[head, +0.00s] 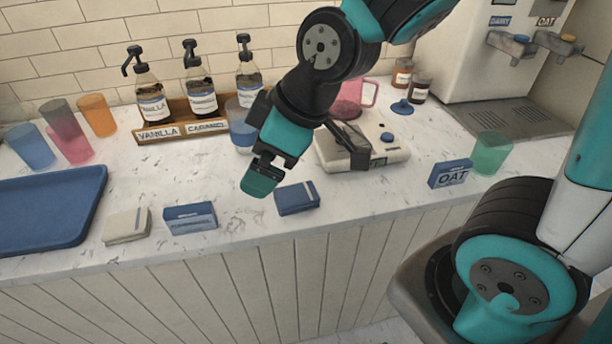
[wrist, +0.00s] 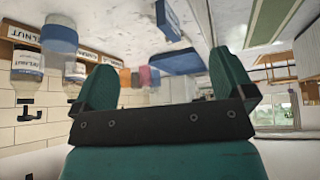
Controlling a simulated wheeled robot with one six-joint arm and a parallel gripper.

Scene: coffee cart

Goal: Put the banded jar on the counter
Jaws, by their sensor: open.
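Two small brown jars stand at the back of the counter, beside the white dispenser. The rear jar (head: 402,73) and the front jar (head: 418,89) both show pale label areas; I cannot tell which is the banded one. The marble counter (head: 235,205) runs across the head view. My gripper (head: 262,176) hangs above the counter's front middle, left of the jars and apart from them. In the wrist view the two teal fingers of my gripper (wrist: 168,78) are spread wide with nothing held between them.
Blue boxes (head: 190,218) (head: 297,198) and a pale box (head: 127,226) line the front edge. A blue tray (head: 50,205) lies left. An OAT box (head: 450,174) and green cup (head: 492,152) stand right.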

